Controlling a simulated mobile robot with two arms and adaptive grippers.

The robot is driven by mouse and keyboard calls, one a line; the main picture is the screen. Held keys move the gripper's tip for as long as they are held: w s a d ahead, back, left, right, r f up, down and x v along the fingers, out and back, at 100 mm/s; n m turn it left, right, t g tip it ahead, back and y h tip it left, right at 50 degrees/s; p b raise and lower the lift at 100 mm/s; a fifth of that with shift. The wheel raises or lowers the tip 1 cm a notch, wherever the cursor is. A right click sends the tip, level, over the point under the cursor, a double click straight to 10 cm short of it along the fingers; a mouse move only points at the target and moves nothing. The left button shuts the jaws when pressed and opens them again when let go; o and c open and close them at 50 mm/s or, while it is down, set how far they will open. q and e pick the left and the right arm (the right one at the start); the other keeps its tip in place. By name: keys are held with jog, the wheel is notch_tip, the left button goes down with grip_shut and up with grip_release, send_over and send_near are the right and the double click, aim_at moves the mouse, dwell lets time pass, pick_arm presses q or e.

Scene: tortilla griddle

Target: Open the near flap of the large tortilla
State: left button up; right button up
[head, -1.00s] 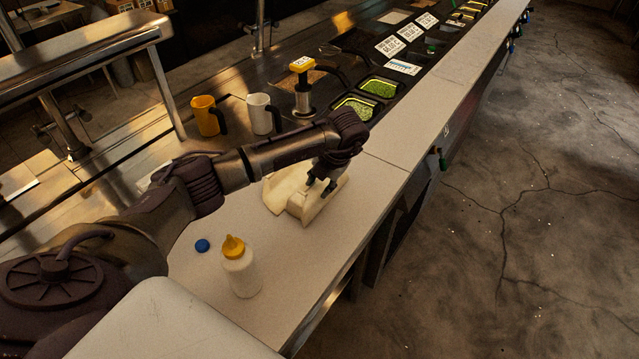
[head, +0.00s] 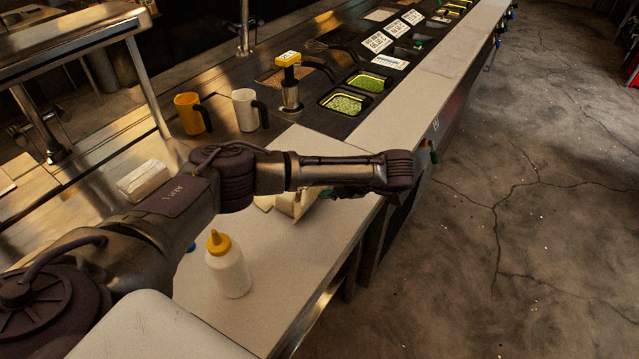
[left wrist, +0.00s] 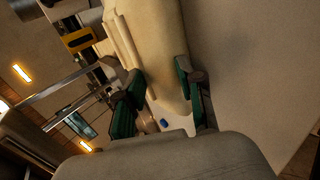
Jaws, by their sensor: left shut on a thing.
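The large pale tortilla (head: 290,205) lies on the white counter in the head view. My left forearm hides most of it, and a curled part shows just below the arm. In the left wrist view the tortilla (left wrist: 152,35) runs down from the top edge to between the green fingers. My left gripper (left wrist: 159,72) is shut on the tortilla there, with one finger on each side. In the head view only a bit of green of the left gripper (head: 326,193) shows under the wrist. My right gripper is not in view.
A white bottle with a yellow cap (head: 228,265) stands on the near counter. A yellow mug (head: 187,113), a white mug (head: 244,109) and a yellow-topped dispenser (head: 290,82) stand beyond the arm. Green-filled trays (head: 345,103) lie further right. The counter's front edge drops to the floor.

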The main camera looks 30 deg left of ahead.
pick_arm(q)
jog(key=shift+w+r+y, duration=0.1)
jog(key=shift+y, duration=0.2)
jog(key=o, duration=1.1)
jog(key=shift+d, duration=0.15)
jog(key=v, duration=1.1)
jog(key=shift+d+r, duration=0.25)
